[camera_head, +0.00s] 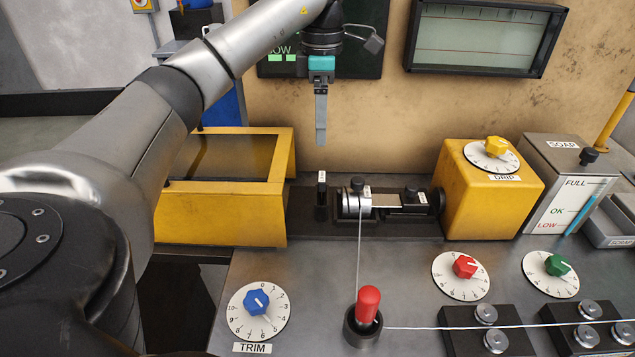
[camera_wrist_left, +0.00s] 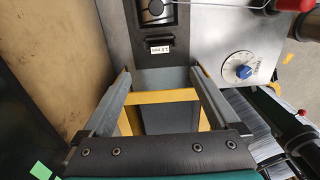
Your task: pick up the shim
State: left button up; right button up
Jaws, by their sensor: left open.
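A small dark upright piece with a white label (camera_head: 321,190), apparently the shim, stands at the left end of the black fixture (camera_head: 390,225) on the bench. In the left wrist view the labelled piece (camera_wrist_left: 158,46) lies just beyond my fingertips, in line with the gap between them; the label is too small to read surely. My left gripper (camera_head: 321,138) hangs above and behind it, seen edge-on, fingers pointing down. In the wrist view the left gripper (camera_wrist_left: 160,74) is open, its two fingers wide apart with nothing between them. My right gripper is not in view.
A yellow open-topped frame (camera_head: 280,205) stands left of the fixture, a yellow DRIP box (camera_head: 480,205) right. A wire runs from the fixture to a red-topped post (camera_head: 368,305). The blue TRIM dial (camera_head: 257,302) is at front left. The wall (camera_head: 390,120) stands behind.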

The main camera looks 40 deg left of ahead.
pick_arm(q)
jog(key=b, duration=0.1)
send_over(322, 176)
jog(key=f, duration=0.8)
jog(key=shift+s, duration=0.2)
notch_tip(322, 176, down, 6)
jog(key=shift+w+r+b, duration=0.1)
jog(key=shift+w+b, duration=0.05)
jog(key=shift+b, duration=0.3)
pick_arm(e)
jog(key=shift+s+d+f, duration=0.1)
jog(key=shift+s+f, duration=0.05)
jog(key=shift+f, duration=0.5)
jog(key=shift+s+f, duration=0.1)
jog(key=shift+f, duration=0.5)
pick_arm(q)
jog(key=shift+c, duration=1.3)
jog(key=c, duration=0.9)
jog(key=shift+c, duration=1.4)
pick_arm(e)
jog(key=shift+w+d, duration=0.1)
